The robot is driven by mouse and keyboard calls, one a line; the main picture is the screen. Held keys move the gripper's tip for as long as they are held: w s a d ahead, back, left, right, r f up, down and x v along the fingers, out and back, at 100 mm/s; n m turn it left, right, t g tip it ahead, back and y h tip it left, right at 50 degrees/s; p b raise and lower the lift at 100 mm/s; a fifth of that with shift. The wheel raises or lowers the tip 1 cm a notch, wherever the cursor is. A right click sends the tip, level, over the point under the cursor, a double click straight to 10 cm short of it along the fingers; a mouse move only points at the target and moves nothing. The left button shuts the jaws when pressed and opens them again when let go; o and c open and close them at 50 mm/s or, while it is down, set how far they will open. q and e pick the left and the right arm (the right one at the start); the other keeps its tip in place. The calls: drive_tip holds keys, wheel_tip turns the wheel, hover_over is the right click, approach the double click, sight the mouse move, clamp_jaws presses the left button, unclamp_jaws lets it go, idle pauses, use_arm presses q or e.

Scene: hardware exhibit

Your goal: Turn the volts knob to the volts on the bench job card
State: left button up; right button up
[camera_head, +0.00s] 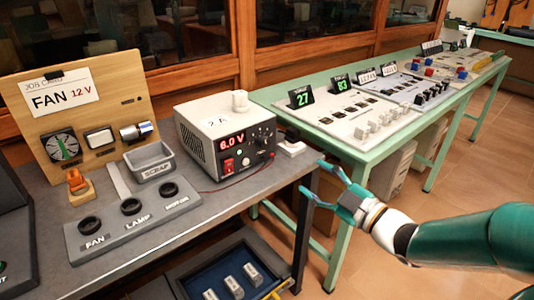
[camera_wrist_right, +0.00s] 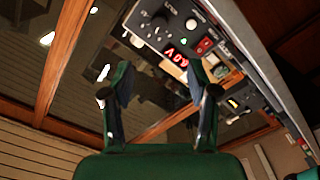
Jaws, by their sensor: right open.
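The job card (camera_head: 58,97) on the wooden board reads "FAN 12 V". The power supply (camera_head: 194,143) on the grey bench shows a red "6.0 V" on its display (camera_head: 232,142). Dark knobs (camera_head: 263,132) sit on its front, right of the display; their labels are too small to read, so I cannot tell which is volts. My right gripper (camera_head: 313,177) is open and empty, right of the supply and apart from it. In the right wrist view, my open right gripper (camera_wrist_right: 161,65) has the supply (camera_wrist_right: 180,22) beyond its fingertips. My left gripper is not in view.
A small white block (camera_head: 291,148) lies near the bench's right edge. A green table (camera_head: 352,152) with other exhibits stands behind my right gripper.

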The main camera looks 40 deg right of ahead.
sight(266, 145)
drive_tip(key=w, duration=0.5)
drive_tip(key=w+a, duration=0.1)
drive_tip(key=w, duration=1)
drive_tip(key=shift+w+a+p, duration=0.15)
drive_tip(key=shift+w+p, duration=0.15)
